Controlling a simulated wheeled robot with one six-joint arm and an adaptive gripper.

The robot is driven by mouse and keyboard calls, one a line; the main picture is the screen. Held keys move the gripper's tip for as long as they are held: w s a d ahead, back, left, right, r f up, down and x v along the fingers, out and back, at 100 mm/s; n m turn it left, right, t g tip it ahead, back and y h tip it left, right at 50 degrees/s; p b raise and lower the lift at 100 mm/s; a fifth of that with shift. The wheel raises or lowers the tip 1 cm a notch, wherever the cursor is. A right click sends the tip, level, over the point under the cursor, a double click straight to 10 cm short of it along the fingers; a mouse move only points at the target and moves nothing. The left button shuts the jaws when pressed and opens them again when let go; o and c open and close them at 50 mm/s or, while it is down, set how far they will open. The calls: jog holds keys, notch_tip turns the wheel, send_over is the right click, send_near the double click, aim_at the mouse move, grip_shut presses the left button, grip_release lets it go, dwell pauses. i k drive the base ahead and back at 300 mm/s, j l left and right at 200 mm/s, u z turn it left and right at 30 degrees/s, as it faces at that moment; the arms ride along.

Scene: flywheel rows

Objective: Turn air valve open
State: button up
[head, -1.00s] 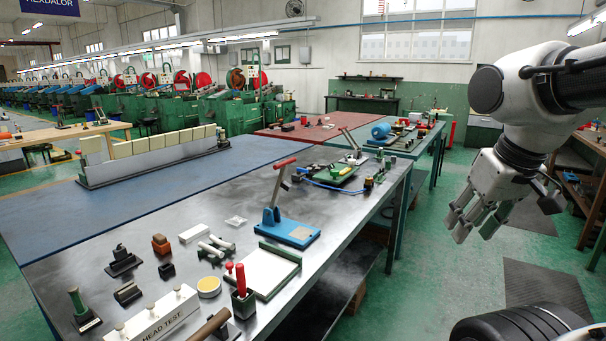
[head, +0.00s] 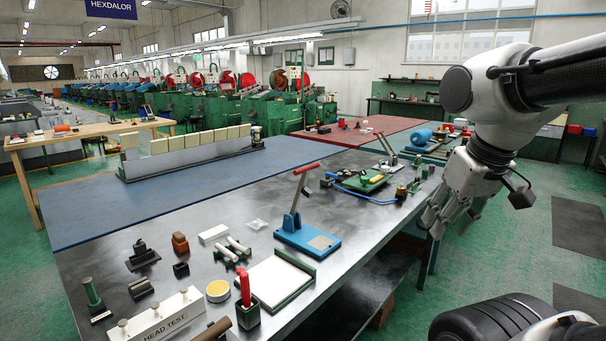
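I cannot clearly single out the air valve. A blue air hose (head: 372,198) curves along the right edge of the steel bench. It runs around a green plate with small fittings (head: 366,181), towards a small dark and brass-coloured fitting (head: 401,193). These parts are too small to tell a valve handle or its position. My gripper (head: 432,222) hangs just off the bench's right edge, to the right of these fittings in the picture. Its fingers look apart and empty, and it appears to touch nothing.
The steel bench (head: 225,285) carries a blue lever press (head: 308,238), a white block marked HEAD TEST (head: 165,318), a red-handled tool (head: 246,300) and several small parts. A blue mat (head: 190,195) lies beyond. Open green floor (head: 500,270) lies right of the bench.

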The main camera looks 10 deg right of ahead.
aim_at(328, 175)
jog(key=i+l+u, duration=0.2)
jog(key=l+u, duration=0.2)
jog(key=i+l+u, duration=0.1)
jog(key=l+u, duration=0.35)
jog(key=i+l+u, duration=0.1)
jog(key=l, duration=0.6)
jog(key=i+l, duration=0.1)
jog(key=l, duration=0.6)
jog(key=i+l+u, duration=0.15)
jog(key=l, duration=0.6)
